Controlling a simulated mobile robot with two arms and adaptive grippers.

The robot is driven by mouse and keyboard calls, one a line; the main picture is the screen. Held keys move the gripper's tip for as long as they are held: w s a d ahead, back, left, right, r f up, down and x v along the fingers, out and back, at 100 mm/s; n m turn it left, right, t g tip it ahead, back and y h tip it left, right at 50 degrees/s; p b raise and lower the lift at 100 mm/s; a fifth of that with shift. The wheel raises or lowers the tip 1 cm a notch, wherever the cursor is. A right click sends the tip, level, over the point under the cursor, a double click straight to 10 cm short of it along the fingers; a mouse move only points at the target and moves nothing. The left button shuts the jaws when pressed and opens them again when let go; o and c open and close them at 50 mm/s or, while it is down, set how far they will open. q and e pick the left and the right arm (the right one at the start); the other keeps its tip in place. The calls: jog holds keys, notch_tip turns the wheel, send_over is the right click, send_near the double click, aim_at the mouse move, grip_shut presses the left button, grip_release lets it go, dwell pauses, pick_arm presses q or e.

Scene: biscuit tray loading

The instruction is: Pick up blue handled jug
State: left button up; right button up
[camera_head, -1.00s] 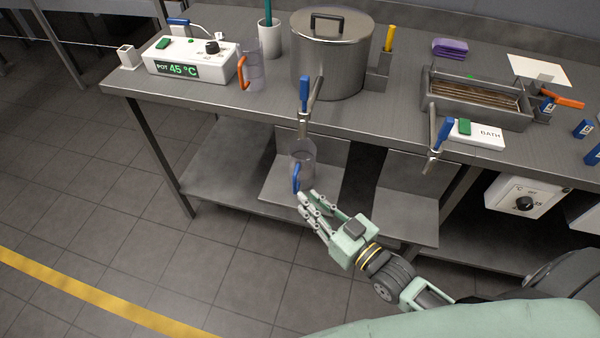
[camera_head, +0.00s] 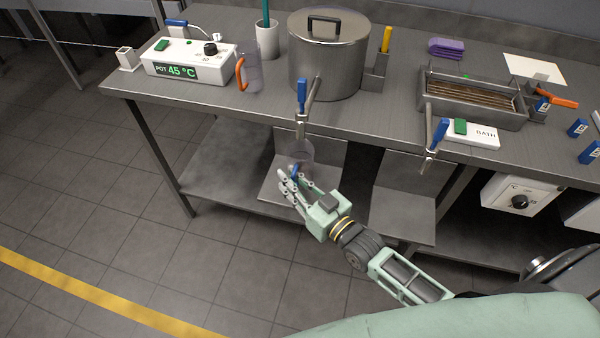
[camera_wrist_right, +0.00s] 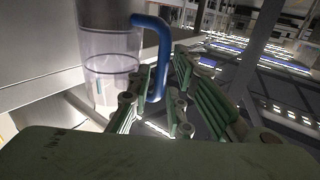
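The blue handled jug is a clear jug (camera_head: 301,153) standing on a metal shelf bracket under the pot's tap, with its blue handle partly hidden behind my fingers. In the right wrist view the clear jug (camera_wrist_right: 112,55) is upright at the left, and its blue handle (camera_wrist_right: 163,62) reaches down between my fingers. My right gripper (camera_head: 292,187) is at the handle, its fingers apart around it; it also shows in the right wrist view (camera_wrist_right: 155,105). I cannot see firm contact on the handle. My left gripper is not in view.
Above the jug are a blue-levered tap (camera_head: 302,100) and a steel pot (camera_head: 328,60) on the counter. An orange-handled jug (camera_head: 252,75) stands left of the pot. A second bracket (camera_head: 402,205) is to the right. The floor in front is clear.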

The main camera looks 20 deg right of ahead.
aim_at(292, 175)
jog(key=shift+c, duration=0.6)
grip_shut()
jog(key=shift+r, duration=0.25)
jog(key=shift+r, duration=1.5)
jog(key=b+v, duration=0.2)
jog(key=v, duration=1.5)
jog(key=shift+s+d, duration=0.2)
jog(key=shift+s, duration=0.2)
